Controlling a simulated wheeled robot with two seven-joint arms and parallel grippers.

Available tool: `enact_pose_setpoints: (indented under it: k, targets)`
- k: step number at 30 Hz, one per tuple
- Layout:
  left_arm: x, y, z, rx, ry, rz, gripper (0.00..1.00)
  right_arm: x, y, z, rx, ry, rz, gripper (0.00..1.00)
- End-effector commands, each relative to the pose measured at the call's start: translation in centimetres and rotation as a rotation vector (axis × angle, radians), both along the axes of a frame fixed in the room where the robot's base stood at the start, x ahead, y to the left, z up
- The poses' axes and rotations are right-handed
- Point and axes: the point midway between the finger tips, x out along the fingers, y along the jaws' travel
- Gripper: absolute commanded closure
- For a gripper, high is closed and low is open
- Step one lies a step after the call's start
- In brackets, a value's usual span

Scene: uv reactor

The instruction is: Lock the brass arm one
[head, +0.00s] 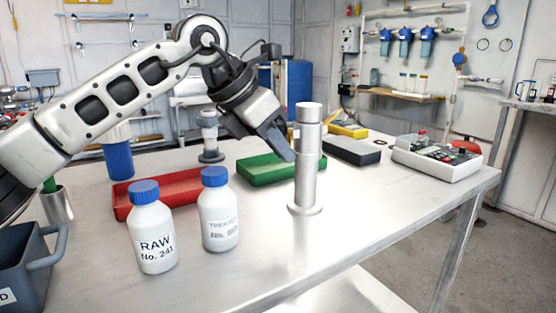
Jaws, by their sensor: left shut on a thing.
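A silver upright cylinder (308,170) with a round foot stands on the metal table, right of centre. My left gripper (285,148) reaches down from the upper left to its left side, at about mid-height. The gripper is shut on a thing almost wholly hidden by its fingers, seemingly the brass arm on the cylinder. Only a tiny yellowish patch shows by the cylinder above the fingertips, too small to tell for sure. I cannot tell which way the brass arm points. My right gripper is not in view.
Two white bottles with blue caps, RAW (153,235) and TREATED (219,215), stand at front left. Behind lie a red tray (185,187) and a green tray (262,170). A control box (437,160) sits at right. The table's front right is clear.

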Motion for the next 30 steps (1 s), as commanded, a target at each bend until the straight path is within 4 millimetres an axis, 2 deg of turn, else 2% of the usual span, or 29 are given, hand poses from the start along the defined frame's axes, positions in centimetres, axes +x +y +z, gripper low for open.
enact_pose_setpoints:
  k: [8, 9, 11, 12, 23, 30]
  targets:
    - [0.0, -0.1, 0.0, -0.006, -0.002, 0.000, 1.00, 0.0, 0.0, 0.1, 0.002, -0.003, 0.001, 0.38]
    - [0.0, -0.1, 0.0, -0.005, -0.002, 0.000, 0.88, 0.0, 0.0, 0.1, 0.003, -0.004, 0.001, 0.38]
    - [0.0, -0.1, 0.0, -0.005, -0.002, 0.000, 0.71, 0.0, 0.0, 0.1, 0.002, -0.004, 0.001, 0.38]
    - [0.0, -0.1, 0.0, -0.005, -0.002, 0.000, 0.68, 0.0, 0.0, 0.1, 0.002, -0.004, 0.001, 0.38]
    - [-0.2, 0.3, 0.6, -0.005, -0.003, 0.001, 0.68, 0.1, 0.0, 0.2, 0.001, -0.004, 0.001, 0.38]
    - [-1.6, 2.6, 4.4, -0.007, -0.006, 0.002, 0.68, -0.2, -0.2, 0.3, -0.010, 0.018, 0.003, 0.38]
